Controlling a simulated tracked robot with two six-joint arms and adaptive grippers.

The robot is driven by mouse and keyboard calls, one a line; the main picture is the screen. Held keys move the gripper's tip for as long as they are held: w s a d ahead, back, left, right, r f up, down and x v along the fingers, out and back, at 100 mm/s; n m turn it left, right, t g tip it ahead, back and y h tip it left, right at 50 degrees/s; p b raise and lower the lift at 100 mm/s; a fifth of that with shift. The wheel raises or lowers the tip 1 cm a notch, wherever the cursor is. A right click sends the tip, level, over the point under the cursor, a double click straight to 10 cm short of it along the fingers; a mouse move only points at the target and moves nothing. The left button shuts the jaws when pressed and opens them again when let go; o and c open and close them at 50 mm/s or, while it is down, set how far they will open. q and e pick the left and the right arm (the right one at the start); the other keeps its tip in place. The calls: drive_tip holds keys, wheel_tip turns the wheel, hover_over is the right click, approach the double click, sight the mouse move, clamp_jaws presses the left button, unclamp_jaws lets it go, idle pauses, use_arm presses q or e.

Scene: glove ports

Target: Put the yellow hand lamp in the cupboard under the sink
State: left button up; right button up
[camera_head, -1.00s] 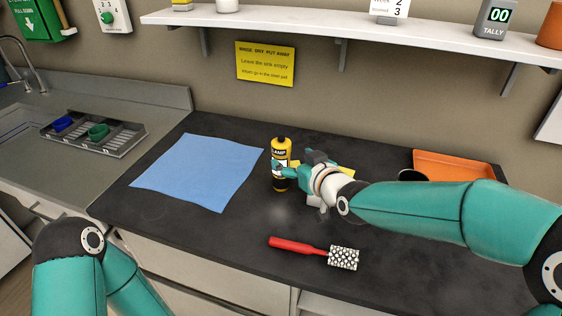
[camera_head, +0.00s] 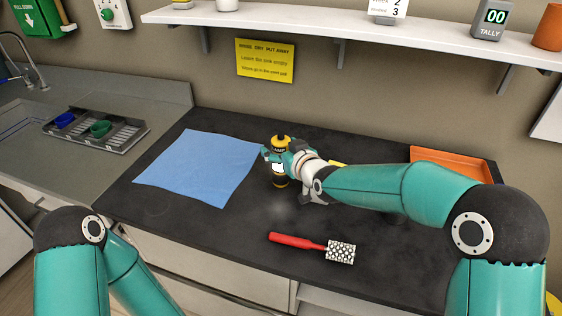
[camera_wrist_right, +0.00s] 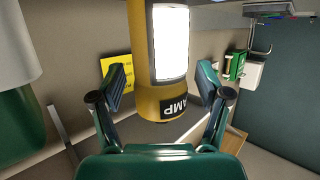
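The yellow hand lamp (camera_head: 279,181) stands upright on the dark worktop, right of the blue cloth. It has a black top and base band and a lit white panel, seen close up in the right wrist view (camera_wrist_right: 171,45). My right gripper (camera_head: 277,155) is at the lamp's upper part. In the wrist view its fingers (camera_wrist_right: 162,82) are spread on either side of the lamp, with a gap at each side. My left arm shows at the lower left, but its gripper is out of view. The sink (camera_head: 22,118) is at the far left; the cupboard's inside is not visible.
The blue cloth (camera_head: 195,168) lies left of the lamp. An orange tray (camera_head: 450,160) is at the right. A drying rack (camera_head: 98,137) with cups stands by the sink. A shelf (camera_head: 340,27) hangs above.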

drive_tip(key=c, duration=1.2)
drive_tip(key=shift+r, duration=0.15)
